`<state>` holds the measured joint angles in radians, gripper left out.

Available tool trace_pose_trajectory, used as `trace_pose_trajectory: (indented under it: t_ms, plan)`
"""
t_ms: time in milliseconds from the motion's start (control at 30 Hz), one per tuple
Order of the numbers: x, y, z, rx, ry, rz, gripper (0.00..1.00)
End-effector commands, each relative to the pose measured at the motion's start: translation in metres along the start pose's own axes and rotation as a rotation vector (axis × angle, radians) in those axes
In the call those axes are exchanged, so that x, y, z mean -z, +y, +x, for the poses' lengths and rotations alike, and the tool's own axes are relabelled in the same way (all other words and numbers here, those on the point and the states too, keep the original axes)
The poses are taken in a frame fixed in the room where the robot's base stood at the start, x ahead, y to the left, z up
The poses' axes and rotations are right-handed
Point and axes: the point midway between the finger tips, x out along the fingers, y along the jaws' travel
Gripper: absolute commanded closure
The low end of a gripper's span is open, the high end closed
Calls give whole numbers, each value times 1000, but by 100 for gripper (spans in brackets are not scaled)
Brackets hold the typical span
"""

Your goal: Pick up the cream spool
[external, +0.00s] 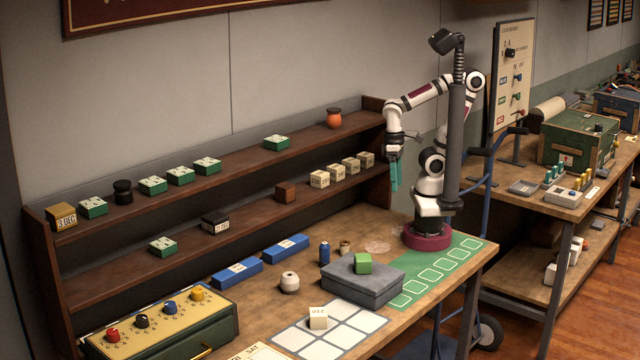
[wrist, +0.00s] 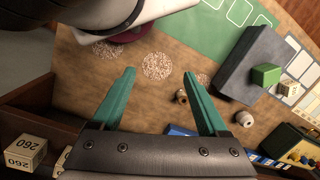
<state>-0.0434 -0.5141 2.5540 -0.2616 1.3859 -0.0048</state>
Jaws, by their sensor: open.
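The cream spool (external: 289,282) looks like a rounded cream piece with a dark hole on top. It stands on the wooden table, left of the grey box. It also shows at the right in the wrist view (wrist: 245,119). My gripper (external: 394,188) has teal fingers and hangs above the table, by the right end of the shelves, well away from the cream spool. In the wrist view (wrist: 159,73) its fingers are apart with nothing between them.
A grey box (external: 362,284) carrying a green cube (external: 363,263) is right of the spools. A blue cylinder (external: 324,254) and blue boxes (external: 238,272) are nearby. A two-tier shelf (external: 225,163) with several blocks lines the back. A pale speckled patch (wrist: 157,65) lies on the table.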

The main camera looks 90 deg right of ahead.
Motion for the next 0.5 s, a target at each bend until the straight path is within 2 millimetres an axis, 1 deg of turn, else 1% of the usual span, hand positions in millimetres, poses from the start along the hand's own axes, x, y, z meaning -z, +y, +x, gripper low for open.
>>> trace_pose_trajectory:
  t_ms: [33,167,300,367,433,467,500]
  plan:
    - [0,2,7,-71,-37,-92,23]
    - [4,10,22,-260,-105,-339,23]
    - [14,14,37,-488,-168,-650,23]
    - [21,12,44,-600,-192,-807,23]
    - [30,7,53,-749,-219,-1017,23]
    - [34,2,58,-821,-230,-1119,23]
    - [40,-6,65,-927,-242,-1269,23]
